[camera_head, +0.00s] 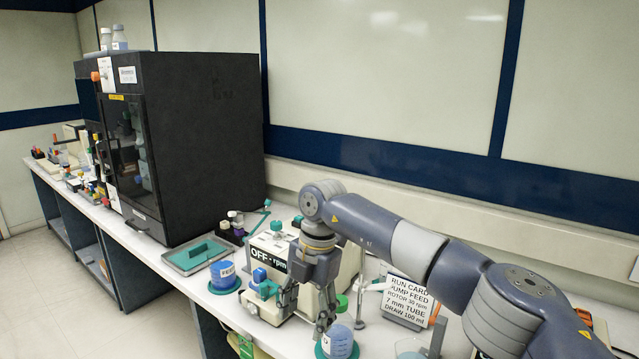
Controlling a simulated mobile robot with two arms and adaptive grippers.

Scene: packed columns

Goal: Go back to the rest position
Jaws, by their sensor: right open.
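My right gripper (305,308) hangs from the arm that comes in from the right, with its fingers pointing down and apart. It is open, with nothing seen between the fingers. It is in front of the cream pump (345,268), whose display reads "OFF - rpm", and hides part of it. A blue container labelled FEED (223,274) stands on a teal base left of the pump. Another blue-filled container (338,341) stands just below and right of the fingers; I cannot tell if they touch it. My left gripper is not in view.
A run card (408,300) stands on the white bench right of the pump, partly close behind my arm. A teal tray (198,255) lies left. A tall black cabinet (205,140) stands behind it. Small bottles and racks line the far bench. Open floor lies at lower left.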

